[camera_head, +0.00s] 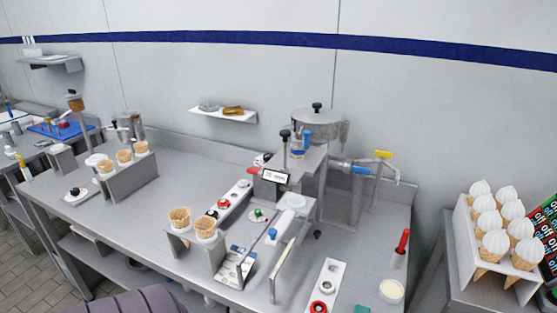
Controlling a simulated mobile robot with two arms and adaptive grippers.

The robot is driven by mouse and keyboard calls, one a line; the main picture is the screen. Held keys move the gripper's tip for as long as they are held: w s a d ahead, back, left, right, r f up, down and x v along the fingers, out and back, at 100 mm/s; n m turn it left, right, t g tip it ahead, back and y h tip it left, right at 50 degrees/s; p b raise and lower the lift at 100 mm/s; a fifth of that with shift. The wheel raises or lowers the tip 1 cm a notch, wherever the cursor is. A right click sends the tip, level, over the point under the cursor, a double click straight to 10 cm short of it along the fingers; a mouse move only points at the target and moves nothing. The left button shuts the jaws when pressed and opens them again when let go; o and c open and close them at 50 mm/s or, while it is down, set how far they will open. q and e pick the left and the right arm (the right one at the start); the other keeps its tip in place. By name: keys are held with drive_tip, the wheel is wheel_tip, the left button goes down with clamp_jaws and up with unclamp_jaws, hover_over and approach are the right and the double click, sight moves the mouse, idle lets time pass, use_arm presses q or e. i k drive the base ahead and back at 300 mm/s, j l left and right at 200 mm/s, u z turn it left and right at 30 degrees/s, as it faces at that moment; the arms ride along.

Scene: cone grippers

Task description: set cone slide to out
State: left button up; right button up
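Neither of my grippers shows in the head view. A steel holder with two empty waffle cones (205,228) stands at the front middle of the steel counter. To its right is a low steel unit with a blue knob (272,234) and a white block on top. A narrow panel with red, black and white buttons (222,205) runs behind the cones. I cannot tell which part is the cone slide, or its position.
Another rack with several cones (125,162) stands on the left of the counter (190,160). A steel machine with a round hopper (317,124) stands behind the middle. A rack of filled cones (490,228) is at the right. Bare counter lies between the left rack and the middle.

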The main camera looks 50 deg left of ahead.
sight(294, 205)
drive_tip(key=u, duration=1.5)
